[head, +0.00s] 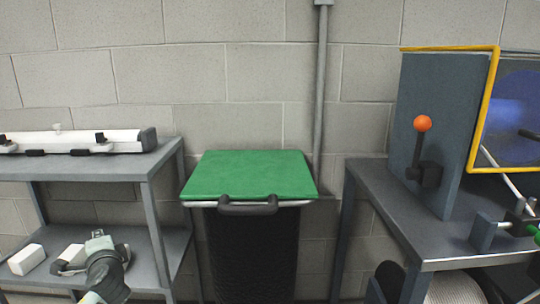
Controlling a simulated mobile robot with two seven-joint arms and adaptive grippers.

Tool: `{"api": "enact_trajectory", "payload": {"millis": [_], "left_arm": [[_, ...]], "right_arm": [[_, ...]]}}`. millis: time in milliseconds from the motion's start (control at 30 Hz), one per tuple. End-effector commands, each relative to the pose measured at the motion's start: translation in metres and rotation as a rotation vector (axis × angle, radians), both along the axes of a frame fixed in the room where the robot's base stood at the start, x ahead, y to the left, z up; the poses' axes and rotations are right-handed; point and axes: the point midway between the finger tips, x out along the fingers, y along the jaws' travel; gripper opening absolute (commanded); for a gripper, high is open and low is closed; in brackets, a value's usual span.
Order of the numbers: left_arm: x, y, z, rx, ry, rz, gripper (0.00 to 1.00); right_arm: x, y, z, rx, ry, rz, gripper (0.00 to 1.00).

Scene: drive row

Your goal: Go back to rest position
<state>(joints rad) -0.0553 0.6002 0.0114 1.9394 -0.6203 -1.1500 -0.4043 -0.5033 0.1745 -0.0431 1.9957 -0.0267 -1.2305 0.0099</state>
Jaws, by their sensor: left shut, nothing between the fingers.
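My left gripper (99,240) shows at the lower left, in front of the lower shelf of the grey rack. Its fingers are shut with nothing held between them. My left arm comes up to it from the bottom edge. My right gripper is not in view.
The grey rack (148,166) at left holds a long white device (75,139) on top and white blocks (26,259) below. A green-lidded bin (250,174) stands mid-view. At right, a metal bench (398,222) carries a machine with an orange-knobbed lever (423,124) and yellow-framed guard (484,105).

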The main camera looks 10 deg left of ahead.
Motion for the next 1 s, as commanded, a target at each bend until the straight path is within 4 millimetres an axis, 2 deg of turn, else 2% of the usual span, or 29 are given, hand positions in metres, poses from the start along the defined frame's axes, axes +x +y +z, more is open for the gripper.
{"api": "enact_trajectory", "payload": {"millis": [33,100,200,300,500,700,1000], "left_arm": [[-0.015,-0.009,-0.039,-0.089,0.039,-0.005,0.00],[-0.037,-0.021,-0.086,-0.215,0.083,0.000,0.00],[-0.071,-0.041,-0.143,-0.378,0.142,0.024,0.00],[-0.104,-0.058,-0.185,-0.507,0.192,0.059,0.00],[-0.159,-0.086,-0.240,-0.689,0.271,0.134,0.00],[-0.209,-0.110,-0.276,-0.824,0.336,0.213,0.00],[-0.225,-0.202,-0.311,-1.067,0.304,0.291,0.00]], "right_arm": [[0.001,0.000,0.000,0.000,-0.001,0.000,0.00],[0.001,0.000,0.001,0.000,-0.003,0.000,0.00],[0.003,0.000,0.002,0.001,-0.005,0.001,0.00],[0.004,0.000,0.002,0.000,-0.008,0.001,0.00],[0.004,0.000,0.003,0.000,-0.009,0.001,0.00],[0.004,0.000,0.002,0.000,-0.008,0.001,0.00],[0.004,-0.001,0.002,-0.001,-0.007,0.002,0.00]]}}
